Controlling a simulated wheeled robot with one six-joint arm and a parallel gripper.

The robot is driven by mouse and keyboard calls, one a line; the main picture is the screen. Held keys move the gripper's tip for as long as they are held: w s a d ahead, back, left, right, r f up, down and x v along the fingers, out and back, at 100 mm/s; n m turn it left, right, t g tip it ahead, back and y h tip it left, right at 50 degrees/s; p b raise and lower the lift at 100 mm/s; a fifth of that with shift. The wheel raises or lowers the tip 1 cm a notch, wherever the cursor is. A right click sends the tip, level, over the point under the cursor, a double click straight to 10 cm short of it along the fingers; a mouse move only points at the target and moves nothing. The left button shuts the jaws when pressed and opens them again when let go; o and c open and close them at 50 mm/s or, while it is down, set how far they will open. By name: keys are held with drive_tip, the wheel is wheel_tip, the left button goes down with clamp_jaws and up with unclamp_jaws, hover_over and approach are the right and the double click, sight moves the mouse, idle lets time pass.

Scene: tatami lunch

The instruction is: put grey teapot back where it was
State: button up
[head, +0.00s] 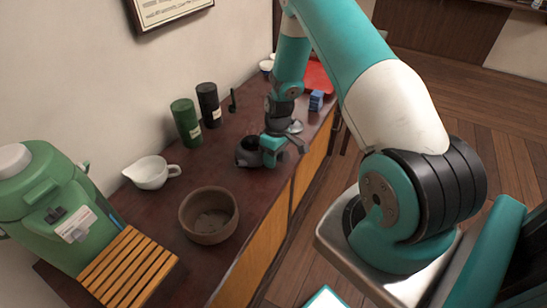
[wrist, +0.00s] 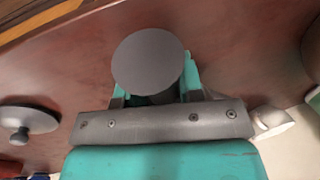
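The grey teapot (head: 246,152) is a small, dark, rounded pot in the head view. It is at the middle of the counter, close beside my gripper (head: 271,153), and looks upright with its top open. In the wrist view a flat grey disc (wrist: 148,62), probably the end of the teapot's side handle, covers the space between my fingers and hides the fingertips. I cannot tell whether the fingers press on it. A grey lid with a knob (wrist: 24,122) lies apart on the counter; it also shows beyond the gripper in the head view (head: 295,126).
A brown bowl (head: 209,232), white pitcher (head: 151,173), green canister (head: 186,122) and black canister (head: 208,104) stand on the dark counter nearby. A blue box (head: 316,100) and red tray (head: 319,76) are farther back. A slatted wooden board (head: 128,268) lies in front of a green dispenser (head: 45,210).

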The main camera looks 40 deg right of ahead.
drive_tip(key=shift+o, duration=1.3)
drive_tip(key=shift+r, duration=0.1)
wheel_tip(320, 180, up, 12)
drive_tip(key=d+b, duration=0.1)
drive_tip(key=d, duration=0.1)
drive_tip(key=a+r, duration=0.7)
drive_tip(key=a, duration=0.1)
drive_tip(key=s+a+r+n, duration=0.2)
drive_tip(key=s+a+r, duration=0.3)
drive_tip(key=a+r, duration=0.45)
drive_tip(key=s+a+r+n+y, duration=0.1)
drive_tip(key=s+a+r, duration=0.1)
drive_tip(key=s+a, duration=0.3)
drive_tip(key=s+a+r+y, duration=0.1)
drive_tip(key=s+a+r, duration=0.1)
drive_tip(key=s+a, duration=0.4)
drive_tip(key=s, duration=0.5)
drive_tip(key=shift+s+r+n+t, duration=0.15)
drive_tip(key=shift+r+n+t, duration=0.2)
drive_tip(key=shift+n+t, duration=0.05)
